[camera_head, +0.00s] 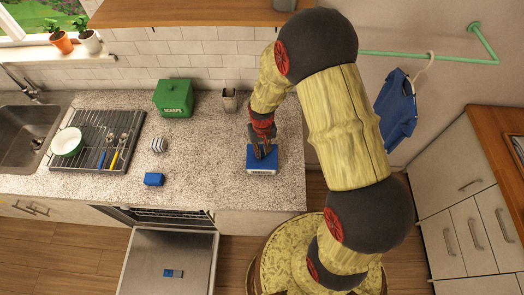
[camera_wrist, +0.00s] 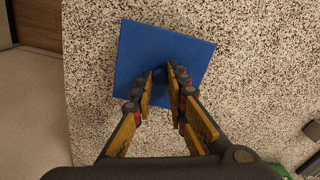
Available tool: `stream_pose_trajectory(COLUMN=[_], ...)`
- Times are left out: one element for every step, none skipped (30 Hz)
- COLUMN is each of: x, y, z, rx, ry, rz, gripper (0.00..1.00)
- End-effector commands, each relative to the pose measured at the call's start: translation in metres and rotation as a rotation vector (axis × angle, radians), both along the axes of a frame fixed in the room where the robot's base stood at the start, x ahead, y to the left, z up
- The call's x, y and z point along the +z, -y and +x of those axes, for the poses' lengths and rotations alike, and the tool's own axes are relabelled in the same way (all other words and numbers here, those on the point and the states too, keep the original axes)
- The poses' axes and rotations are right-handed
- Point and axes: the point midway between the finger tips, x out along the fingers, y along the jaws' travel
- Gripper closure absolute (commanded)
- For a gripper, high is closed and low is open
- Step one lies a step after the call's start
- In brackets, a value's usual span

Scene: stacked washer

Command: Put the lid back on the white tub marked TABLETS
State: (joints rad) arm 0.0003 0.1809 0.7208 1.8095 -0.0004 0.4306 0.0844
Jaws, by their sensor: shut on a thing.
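A blue square lid (camera_head: 262,163) is at the right part of the counter, with a strip of the white tub (camera_head: 261,172) showing under its front edge. The tub's marking is too small to read. My gripper (camera_head: 264,154) is above the lid, fingers pointing down. In the wrist view, my gripper (camera_wrist: 160,78) is shut on a small dark knob at the middle of the lid (camera_wrist: 145,42). The lid hides the tub there. I cannot tell whether the lid is fully seated or just above the rim.
A green box (camera_head: 173,98) and a small cup (camera_head: 229,101) stand at the back of the counter. A small blue block (camera_head: 154,179) and a striped item (camera_head: 157,145) lie left. The dish rack (camera_head: 85,165) is farther left. The dishwasher door (camera_head: 165,245) hangs open below.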

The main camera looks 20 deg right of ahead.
Motion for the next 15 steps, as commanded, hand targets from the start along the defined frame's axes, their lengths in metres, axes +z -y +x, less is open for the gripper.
stream_pose_trajectory(x=[-0.0005, -0.0004, -0.0003, -0.0002, -0.0001, -0.0001, -0.0001, -0.0001, -0.0001, -0.0001, -0.0001, -0.0002, -0.0002, -0.0002, -0.0002], y=[0.0, 0.0, 0.0, 0.0, 0.0, 0.0, 0.0, 0.0, 0.0, 0.0, 0.0, 0.0, 0.0, 0.0, 0.0], z=[0.0001, 0.0, 0.0, 0.0, 0.0, 0.0, 0.0, 0.0, 0.0, 0.0, 0.0, 0.0, 0.0, 0.0, -0.0001], rx=[0.0, 0.0, 0.0, 0.0, 0.0, 0.0, 0.0, 0.0, 0.0, 0.0, 0.0, 0.0, 0.0, 0.0, 0.0], ry=[0.0, 0.0, 0.0, 0.0, 0.0, 0.0, 0.0, 0.0, 0.0, 0.0, 0.0, 0.0, 0.0, 0.0, 0.0], rz=[0.0, 0.0, 0.0, 0.0, 0.0, 0.0, 0.0, 0.0, 0.0, 0.0, 0.0, 0.0, 0.0, 0.0, 0.0], gripper=[1.0, 1.0, 1.0, 1.0, 1.0, 1.0, 1.0, 1.0, 1.0, 1.0, 1.0, 0.83, 0.81, 0.79, 0.77])
